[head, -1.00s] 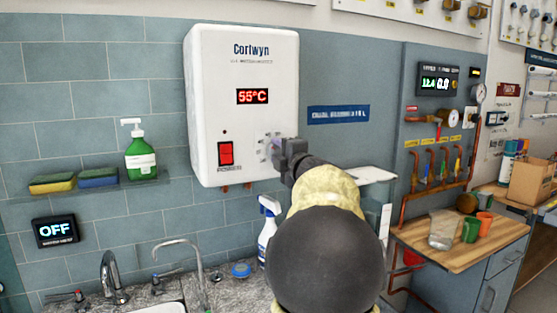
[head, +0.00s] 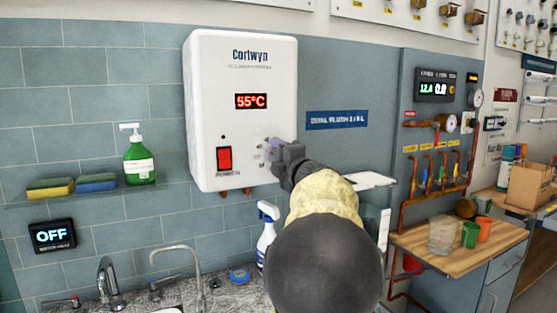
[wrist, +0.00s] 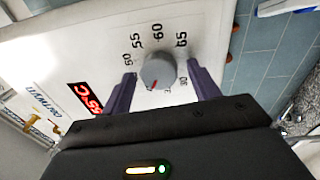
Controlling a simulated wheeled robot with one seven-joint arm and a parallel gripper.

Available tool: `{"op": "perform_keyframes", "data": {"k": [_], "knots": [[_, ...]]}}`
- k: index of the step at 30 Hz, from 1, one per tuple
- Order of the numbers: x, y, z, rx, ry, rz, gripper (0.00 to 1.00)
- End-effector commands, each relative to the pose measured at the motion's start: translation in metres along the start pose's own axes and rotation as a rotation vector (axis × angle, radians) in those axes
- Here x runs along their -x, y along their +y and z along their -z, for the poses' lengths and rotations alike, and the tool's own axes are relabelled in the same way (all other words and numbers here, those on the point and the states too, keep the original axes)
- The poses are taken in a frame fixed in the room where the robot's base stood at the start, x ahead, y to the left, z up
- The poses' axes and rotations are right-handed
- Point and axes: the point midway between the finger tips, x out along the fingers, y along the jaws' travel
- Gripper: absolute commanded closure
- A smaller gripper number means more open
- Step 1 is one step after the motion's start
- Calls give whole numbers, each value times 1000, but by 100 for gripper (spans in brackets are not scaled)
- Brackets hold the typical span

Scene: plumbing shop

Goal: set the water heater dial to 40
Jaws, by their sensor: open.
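The white water heater (head: 215,100) hangs on the tiled wall, and its red display reads 55°C. Its round grey dial (wrist: 157,70) shows in the wrist view, with printed numbers around it, 55, 60 and 65 being legible. A red mark sits on the dial's lower edge in that view; the numbers near it are partly hidden. My gripper (wrist: 161,73) is open, with one dark finger on each side of the dial. Small gaps seem to show between fingers and dial; contact is not clear. In the head view my gripper (head: 274,150) covers most of the dial.
A red rocker switch (head: 224,159) is left of the dial on the heater. A shelf with a green soap bottle (head: 139,160) and sponges is farther left. Taps and a spray bottle (head: 266,232) stand below. A wooden bench (head: 480,255) with cups is at right.

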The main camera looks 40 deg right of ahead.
Motion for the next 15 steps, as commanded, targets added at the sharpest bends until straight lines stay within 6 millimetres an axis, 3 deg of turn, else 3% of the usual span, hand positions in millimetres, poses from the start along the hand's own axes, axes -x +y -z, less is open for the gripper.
{"op": "perform_keyframes", "data": {"k": [7, 15], "knots": [[17, 0, -1, 0, -2, 0, 39], [68, 0, 0, -1, -3, -2, 39]]}}
